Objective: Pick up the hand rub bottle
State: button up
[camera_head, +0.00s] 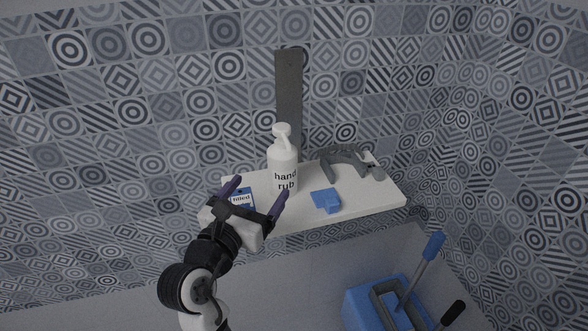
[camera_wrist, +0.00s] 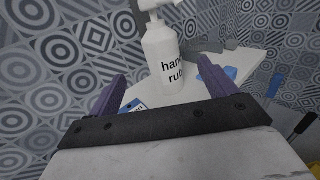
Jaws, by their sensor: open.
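The white hand rub bottle (camera_head: 283,168) with a pump top stands upright on a white wall shelf (camera_head: 385,197). In the wrist view the bottle (camera_wrist: 163,62) stands ahead of my gripper, a little right of the left finger, with its label partly turned to the right. My gripper (camera_head: 259,187) is open, with its two purple fingers pointing at the bottle from in front. In the wrist view the fingers (camera_wrist: 188,88) are spread wide and nothing is held between them. I cannot tell exactly how far the fingertips are from the bottle.
A blue-and-white labelled box (camera_head: 242,197) lies left of the bottle, partly behind my gripper. A blue block-like item (camera_head: 327,201) lies to its right. A grey curved item (camera_head: 346,160) lies at the back right. A blue bin (camera_head: 358,306) with handled tools is below.

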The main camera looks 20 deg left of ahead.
aim_at(275, 166)
jog(key=w, duration=0.5)
jog(key=w+p, duration=0.1)
jog(key=w, duration=0.2)
jog(key=shift+d, duration=0.3)
jog(key=w, duration=0.1)
jog(key=w+p, duration=0.1)
jog(key=w, duration=0.1)
jog(key=w+p, duration=0.1)
jog(key=shift+w+d+r, duration=0.2)
jog(key=shift+w+d, duration=0.1)
jog(key=shift+w, duration=0.1)
jog(key=shift+w+f, duration=0.1)
jog(key=shift+w, duration=0.25)
jog(key=shift+c, duration=0.4)
jog(key=c, duration=1.2)
